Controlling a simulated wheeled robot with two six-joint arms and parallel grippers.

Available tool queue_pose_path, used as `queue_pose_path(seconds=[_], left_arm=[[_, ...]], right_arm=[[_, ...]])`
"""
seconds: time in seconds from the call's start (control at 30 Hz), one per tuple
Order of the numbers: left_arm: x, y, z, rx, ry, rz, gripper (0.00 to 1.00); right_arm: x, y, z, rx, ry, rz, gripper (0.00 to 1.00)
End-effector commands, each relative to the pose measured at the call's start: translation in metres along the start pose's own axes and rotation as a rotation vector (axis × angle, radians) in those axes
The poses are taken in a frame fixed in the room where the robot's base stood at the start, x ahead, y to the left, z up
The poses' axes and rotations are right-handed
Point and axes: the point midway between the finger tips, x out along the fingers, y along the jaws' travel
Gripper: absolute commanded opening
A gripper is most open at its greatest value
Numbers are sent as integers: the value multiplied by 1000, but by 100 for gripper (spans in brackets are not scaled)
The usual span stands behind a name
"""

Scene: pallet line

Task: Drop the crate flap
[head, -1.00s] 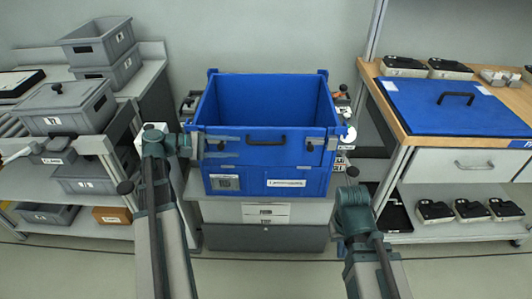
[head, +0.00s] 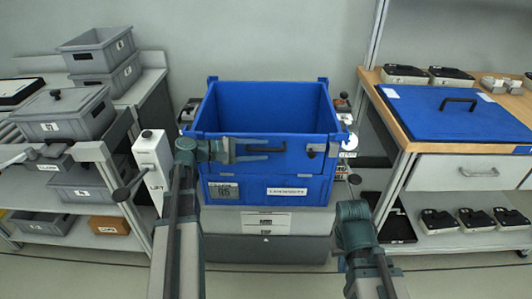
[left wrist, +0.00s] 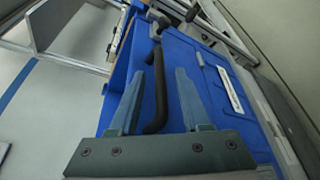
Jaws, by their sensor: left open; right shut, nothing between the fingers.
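The blue crate (head: 220,105) stands open-topped and empty in the middle of the head view. Its front flap (head: 290,166) is upright, with a latch (head: 312,150) near its right end. My left gripper (head: 284,149) is open in front of the flap, its fingers pointing right across it. In the left wrist view, the flap's black bar handle (left wrist: 158,92) lies between the open fingers (left wrist: 160,95), not gripped. The fingers mostly cover the handle in the head view. My right gripper (head: 352,208) is low at the crate's right front, shut and empty; its fingertips are hard to make out.
The crate stands on a grey base (head: 265,222). A white post (head: 152,160) and a rack of grey bins (head: 65,110) stand at left. A wooden bench (head: 375,82) with a blue lid (head: 450,115) is close at right.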

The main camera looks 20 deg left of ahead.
Motion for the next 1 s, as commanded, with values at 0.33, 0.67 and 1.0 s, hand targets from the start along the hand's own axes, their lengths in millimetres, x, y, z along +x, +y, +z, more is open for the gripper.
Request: queue_pose_path(seconds=[0.33,0.67,1.0], left_arm=[[24,0,0,-1,0,0,47],[24,0,0,0,0,0,33],[24,0,0,0,0,0,0]], right_arm=[[5,0,0,0,0,0,0],[5,0,0,0,0,0,0],[5,0,0,0,0,0,0]])
